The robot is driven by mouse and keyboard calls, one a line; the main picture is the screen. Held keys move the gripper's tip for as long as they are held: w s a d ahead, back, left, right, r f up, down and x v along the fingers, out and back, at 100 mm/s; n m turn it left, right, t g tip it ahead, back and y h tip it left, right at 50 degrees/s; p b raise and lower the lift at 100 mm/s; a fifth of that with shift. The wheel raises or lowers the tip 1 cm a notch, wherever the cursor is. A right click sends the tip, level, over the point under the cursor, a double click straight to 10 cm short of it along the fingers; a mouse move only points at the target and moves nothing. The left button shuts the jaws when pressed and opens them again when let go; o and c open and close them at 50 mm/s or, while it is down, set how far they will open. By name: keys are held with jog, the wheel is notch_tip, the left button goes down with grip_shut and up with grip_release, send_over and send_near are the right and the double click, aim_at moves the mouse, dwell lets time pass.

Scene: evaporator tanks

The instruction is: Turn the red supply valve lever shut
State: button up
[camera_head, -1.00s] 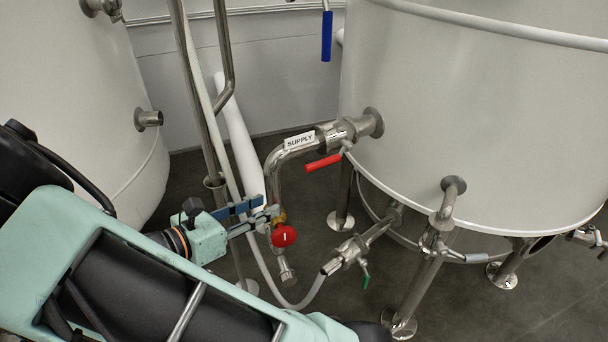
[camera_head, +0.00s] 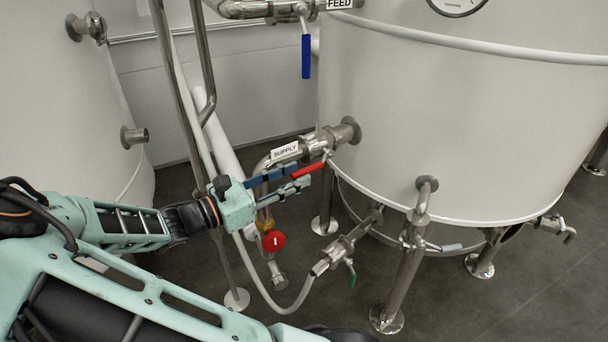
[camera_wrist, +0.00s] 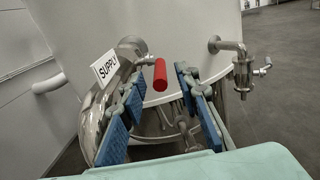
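The red supply valve lever (camera_head: 309,170) sticks out to the lower left from the steel valve under the SUPPLY label (camera_head: 285,150). In the wrist view the lever (camera_wrist: 160,75) lies between and beyond the two blue-padded fingers, with its round end facing me. My gripper (camera_head: 288,180) is open, and its fingers are at the near end of the lever in the head view. In the wrist view my gripper (camera_wrist: 158,103) shows a wide gap with nothing held. I cannot tell whether either finger touches the lever.
A round red knob (camera_head: 273,241) sits on the pipe below my gripper. A blue lever (camera_head: 306,57) hangs above under the FEED label, and a green lever (camera_head: 351,273) is lower right. The large tank (camera_head: 440,140) stands behind the lever. A white hose (camera_head: 262,296) loops below.

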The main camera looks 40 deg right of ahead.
aim_at(320, 165)
jog(key=shift+s+d, duration=0.15)
jog(key=shift+d, duration=1.5)
grip_shut()
